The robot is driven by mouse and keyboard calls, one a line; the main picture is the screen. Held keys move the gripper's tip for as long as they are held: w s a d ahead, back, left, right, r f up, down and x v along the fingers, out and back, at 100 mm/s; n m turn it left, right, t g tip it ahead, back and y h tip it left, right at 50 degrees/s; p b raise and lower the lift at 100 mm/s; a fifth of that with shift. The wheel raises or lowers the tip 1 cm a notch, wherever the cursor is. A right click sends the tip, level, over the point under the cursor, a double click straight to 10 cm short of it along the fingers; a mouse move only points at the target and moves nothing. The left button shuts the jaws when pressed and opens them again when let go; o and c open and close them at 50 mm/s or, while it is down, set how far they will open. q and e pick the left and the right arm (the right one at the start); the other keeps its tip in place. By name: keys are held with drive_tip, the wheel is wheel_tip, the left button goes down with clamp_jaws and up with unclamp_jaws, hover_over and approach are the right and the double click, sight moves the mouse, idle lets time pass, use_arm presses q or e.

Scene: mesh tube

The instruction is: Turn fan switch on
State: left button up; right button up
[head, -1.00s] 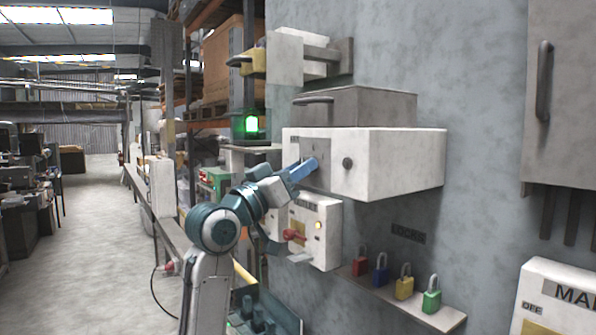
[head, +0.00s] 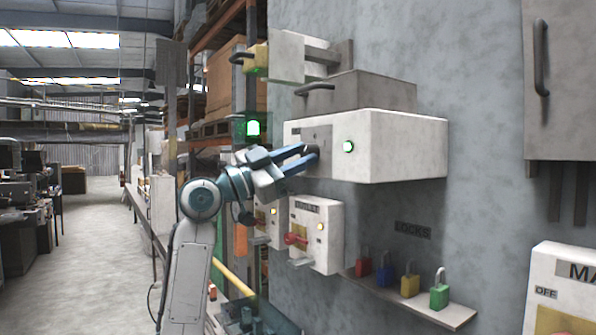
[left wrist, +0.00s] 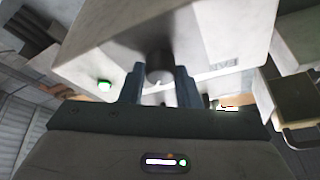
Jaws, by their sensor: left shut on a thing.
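The fan switch box is a white box (head: 400,147) on the grey wall, with a grey plate and a dark round knob (head: 313,155) on its front. A small lamp (head: 348,146) beside the knob glows green. My left gripper (head: 309,153) is shut on the knob, its blue fingers partly hiding it. My right gripper is not in view.
Below are a white box with a red handle (head: 294,239) and a shelf (head: 440,311) with several padlocks. A grey box (head: 365,92) sits above the fan box. A grey cabinet (head: 570,80) and another white switch box (head: 558,290) are at the right.

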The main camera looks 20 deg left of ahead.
use_arm(q)
drive_tip(key=m+g+b, duration=0.1)
drive_tip(key=m, duration=0.2)
drive_tip(key=shift+a+h, duration=0.1)
drive_tip(key=shift+h, duration=0.3)
drive_tip(key=shift+r+m+g, duration=0.1)
drive_tip(key=shift+m+g, duration=0.3)
drive_tip(key=shift+m, duration=0.5)
drive_tip(key=o, duration=1)
drive_tip(key=shift+c, duration=0.2)
